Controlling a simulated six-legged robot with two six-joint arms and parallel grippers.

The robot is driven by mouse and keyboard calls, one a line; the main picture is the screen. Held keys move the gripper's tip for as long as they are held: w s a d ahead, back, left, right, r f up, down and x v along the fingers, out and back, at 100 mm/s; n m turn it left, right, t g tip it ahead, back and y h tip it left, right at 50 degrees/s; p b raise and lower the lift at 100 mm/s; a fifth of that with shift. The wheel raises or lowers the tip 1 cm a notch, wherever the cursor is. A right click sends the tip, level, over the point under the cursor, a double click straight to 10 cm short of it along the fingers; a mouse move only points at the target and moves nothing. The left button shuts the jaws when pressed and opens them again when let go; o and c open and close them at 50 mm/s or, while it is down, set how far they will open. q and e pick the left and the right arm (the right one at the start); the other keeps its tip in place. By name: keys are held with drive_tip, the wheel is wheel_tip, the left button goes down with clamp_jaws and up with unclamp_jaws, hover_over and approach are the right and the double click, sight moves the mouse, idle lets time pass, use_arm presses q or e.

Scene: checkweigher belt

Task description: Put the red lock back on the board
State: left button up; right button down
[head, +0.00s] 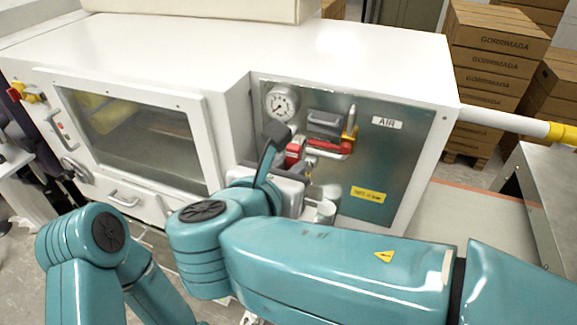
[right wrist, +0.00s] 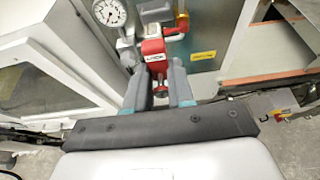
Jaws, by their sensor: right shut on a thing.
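The red lock (right wrist: 153,48), with a white LOCK label, sits at the fingertips of my right gripper (right wrist: 158,76) in the right wrist view. The fingers are on either side of its lower part, and the gripper is shut on it. In the head view the lock (head: 292,153) shows as a small red patch beside the valve's red handle (head: 328,147). My right gripper (head: 276,168) is partly hidden there by its own arm. Behind is a grey metal panel (head: 395,160) marked AIR; I cannot tell whether it is the board. My left gripper is out of view.
A pressure gauge (head: 282,103) and a dark grey block (head: 324,123) are on the panel close to the lock. The white cabinet's side wall (head: 236,125) stands left of the panel. A yellow label (head: 368,194) is at lower right. Boxes (head: 493,85) stand farther right.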

drive_tip(key=shift+s+a, duration=0.1)
drive_tip(key=shift+a, duration=0.35)
drive_tip(key=shift+s+d, duration=0.1)
drive_tip(key=shift+d, duration=0.1)
drive_tip(key=s+a, duration=0.3)
drive_tip(key=s, duration=0.7)
drive_tip(key=shift+s+a, duration=0.25)
drive_tip(key=shift+a, duration=0.15)
idle(0.5)
drive_tip(key=shift+w+f, duration=0.1)
